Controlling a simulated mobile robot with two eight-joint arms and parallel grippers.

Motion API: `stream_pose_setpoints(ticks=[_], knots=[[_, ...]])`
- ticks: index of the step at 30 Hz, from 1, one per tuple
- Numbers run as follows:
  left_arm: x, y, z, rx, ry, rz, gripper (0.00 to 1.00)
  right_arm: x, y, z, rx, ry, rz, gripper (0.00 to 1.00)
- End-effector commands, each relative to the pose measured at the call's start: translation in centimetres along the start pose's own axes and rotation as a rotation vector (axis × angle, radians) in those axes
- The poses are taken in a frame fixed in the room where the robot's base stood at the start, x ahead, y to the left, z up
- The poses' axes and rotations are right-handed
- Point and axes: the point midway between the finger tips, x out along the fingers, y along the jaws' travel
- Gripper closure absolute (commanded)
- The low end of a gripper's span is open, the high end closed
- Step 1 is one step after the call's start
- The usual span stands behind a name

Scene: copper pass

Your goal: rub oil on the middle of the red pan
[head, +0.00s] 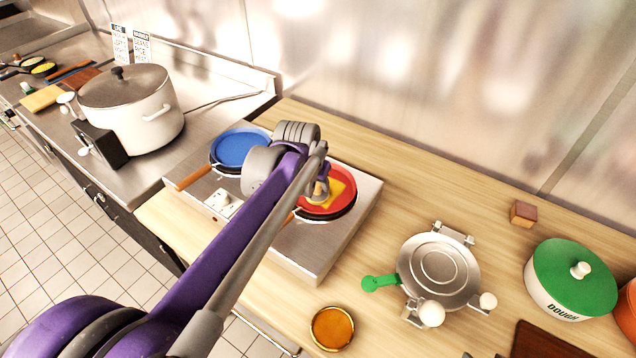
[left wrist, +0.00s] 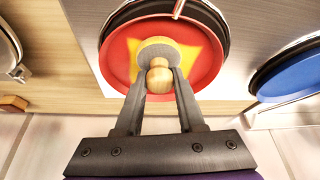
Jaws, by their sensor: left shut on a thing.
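The red pan (head: 346,189) sits on the right burner of a steel stove, partly hidden by my left arm. It also shows in the left wrist view (left wrist: 118,62), with a yellow patch (left wrist: 188,57) in its middle. My left gripper (head: 321,187) is over the pan, shut on the wooden knob of a round pale oiling pad (left wrist: 157,47). In the left wrist view, my fingers (left wrist: 158,88) hold the knob, and the pad lies over the yellow patch. I cannot tell whether the pad touches the pan. A round dish of amber oil (head: 332,328) stands at the counter's front. My right gripper is out of view.
A blue pan (head: 239,147) sits on the left burner of the steel stove (head: 312,253). A large lidded pot (head: 142,112) stands farther left. A round metal press (head: 438,270), a green-lidded dough pot (head: 572,276) and a small brown block (head: 523,214) are on the right.

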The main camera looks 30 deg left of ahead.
Motion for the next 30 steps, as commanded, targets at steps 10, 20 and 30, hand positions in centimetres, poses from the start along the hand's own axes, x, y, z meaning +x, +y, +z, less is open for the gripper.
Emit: stream_pose_setpoints(ticks=[10,20,30], knots=[[-3.3,0.0,-1.7,0.000,0.005,0.000,1.00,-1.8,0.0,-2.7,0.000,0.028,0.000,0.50],[-5.5,0.0,-2.6,0.000,0.003,0.000,1.00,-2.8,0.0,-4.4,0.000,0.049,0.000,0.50],[-5.6,0.0,-2.5,0.000,0.000,0.000,1.00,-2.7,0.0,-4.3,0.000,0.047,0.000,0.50]])
